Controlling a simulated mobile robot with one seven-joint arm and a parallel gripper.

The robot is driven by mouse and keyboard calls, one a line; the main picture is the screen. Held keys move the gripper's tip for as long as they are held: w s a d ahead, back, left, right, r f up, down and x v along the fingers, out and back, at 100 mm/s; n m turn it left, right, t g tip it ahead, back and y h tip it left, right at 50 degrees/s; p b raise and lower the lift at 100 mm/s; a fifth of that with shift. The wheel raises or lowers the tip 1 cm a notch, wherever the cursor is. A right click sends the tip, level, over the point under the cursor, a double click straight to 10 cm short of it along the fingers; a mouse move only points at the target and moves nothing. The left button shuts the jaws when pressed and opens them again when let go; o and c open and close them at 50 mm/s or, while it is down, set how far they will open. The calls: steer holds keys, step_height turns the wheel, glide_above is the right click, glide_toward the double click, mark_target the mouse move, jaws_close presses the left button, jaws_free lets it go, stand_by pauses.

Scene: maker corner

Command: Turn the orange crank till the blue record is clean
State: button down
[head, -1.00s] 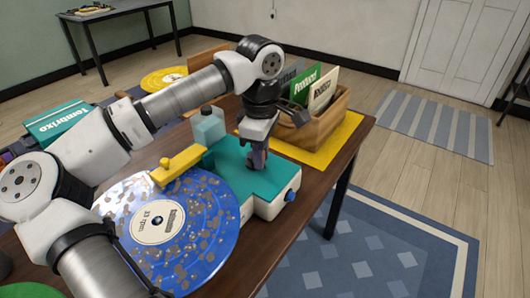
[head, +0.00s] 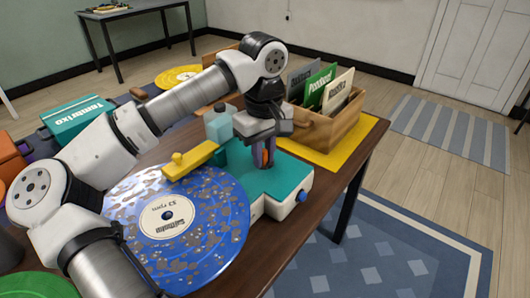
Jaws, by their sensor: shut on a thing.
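The blue record (head: 215,225), mottled with brown-grey blotches, lies flat on the table beside a white and teal machine (head: 285,178). Blotches cover much of its visible surface; my arm hides its left part. A yellow bar with a round knob (head: 190,160) reaches over the record's far edge. My gripper (head: 264,160) points down over the machine's teal top, shut on the orange crank (head: 269,153). Only a small orange part of the crank shows between the fingers.
A clear bottle (head: 218,124) stands close behind the machine. A wooden crate (head: 335,125) of record sleeves stands on a yellow mat (head: 360,142) at the back right. The table's front right is clear.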

stand_by(0.3)
steer(key=c, duration=1.3)
jaws_free()
steer(key=shift+c, duration=0.2)
step_height(320, 180, up, 14)
steer(key=shift+p, duration=0.45)
